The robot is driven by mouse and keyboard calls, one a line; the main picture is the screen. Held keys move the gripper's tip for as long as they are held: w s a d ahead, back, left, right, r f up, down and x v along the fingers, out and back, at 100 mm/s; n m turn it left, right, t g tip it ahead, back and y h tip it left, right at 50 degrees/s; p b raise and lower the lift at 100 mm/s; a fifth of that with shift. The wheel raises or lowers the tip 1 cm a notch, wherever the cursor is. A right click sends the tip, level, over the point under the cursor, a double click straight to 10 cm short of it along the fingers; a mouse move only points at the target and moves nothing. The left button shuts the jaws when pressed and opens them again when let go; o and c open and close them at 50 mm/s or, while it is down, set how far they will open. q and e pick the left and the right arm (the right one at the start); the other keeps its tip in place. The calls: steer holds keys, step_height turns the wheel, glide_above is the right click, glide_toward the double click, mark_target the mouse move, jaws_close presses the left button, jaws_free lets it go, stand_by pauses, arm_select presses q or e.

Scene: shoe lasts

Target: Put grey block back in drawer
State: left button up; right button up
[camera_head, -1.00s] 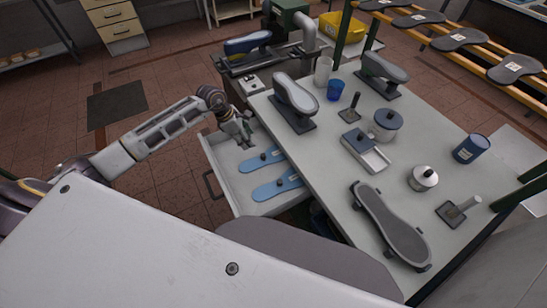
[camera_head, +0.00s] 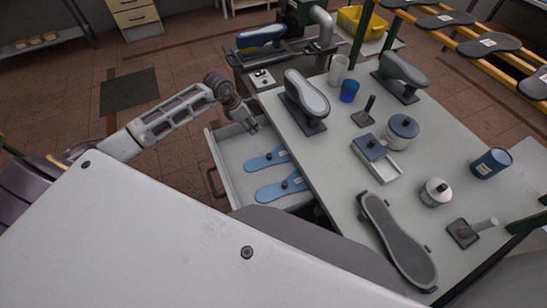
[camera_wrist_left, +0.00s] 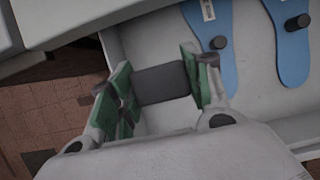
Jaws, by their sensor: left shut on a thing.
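The open drawer (camera_head: 228,170) sticks out from the left side of the workbench, with two blue sole-shaped pieces (camera_head: 268,159) lying in it. My left gripper (camera_head: 251,124) is over the far end of the drawer. In the left wrist view its green-padded fingers (camera_wrist_left: 163,88) are shut on a dark grey block (camera_wrist_left: 162,84). The drawer's pale floor (camera_wrist_left: 170,118) lies beneath the block, and the blue pieces (camera_wrist_left: 215,45) lie to the right. I cannot tell whether the block touches the floor. The block is too small to make out in the head view. My right gripper is out of view.
A machine (camera_head: 262,50) stands beyond the drawer. Open floor lies to the drawer's left.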

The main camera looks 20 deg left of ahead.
arm_select(q)
glide_above(257, 143)
steer(key=s+a, duration=0.1)
steer(key=shift+a+f+p, duration=0.1)
steer(key=shift+f+p, duration=0.25)
steer(key=shift+f, duration=2.75)
steer(key=shift+f, duration=1.85)
steer(key=shift+f, duration=0.15)
steer(key=o, duration=1)
steer(key=shift+v, duration=6.1)
